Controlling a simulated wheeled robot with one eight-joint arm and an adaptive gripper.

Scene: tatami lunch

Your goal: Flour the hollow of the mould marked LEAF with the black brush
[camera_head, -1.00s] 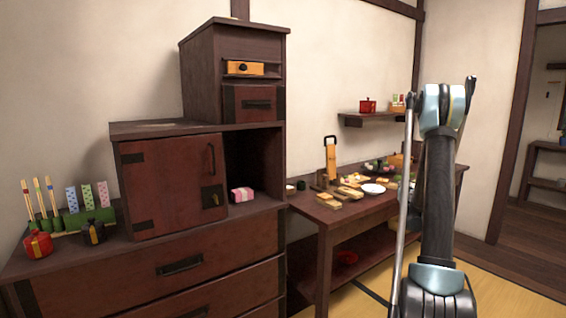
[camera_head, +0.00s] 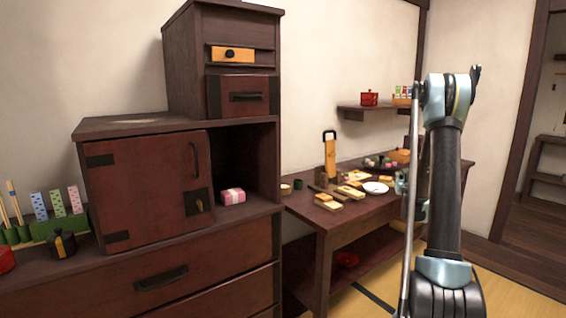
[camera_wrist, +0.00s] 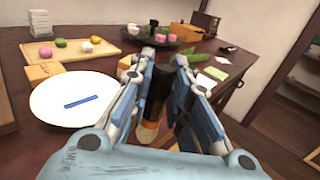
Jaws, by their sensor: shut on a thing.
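In the wrist view my gripper (camera_wrist: 165,60) is shut on the black brush (camera_wrist: 160,82). The brush has a dark handle, an orange band and a pale lower end, partly hidden by the fingers. It is held over the brown table (camera_wrist: 105,62). Several pale wooden blocks lie on that table in the head view, among them a front block (camera_head: 329,203) and one behind it (camera_head: 351,191). I cannot read any mark on them, so I cannot tell which is the LEAF mould.
A white plate (camera_wrist: 60,112) with a blue stick (camera_wrist: 81,101) lies left of my gripper. Beyond it is a board (camera_wrist: 100,47) with coloured sweets. A dark tray (camera_wrist: 170,42) with round pieces stands behind. A dark cabinet (camera_head: 150,185) stands left of the table.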

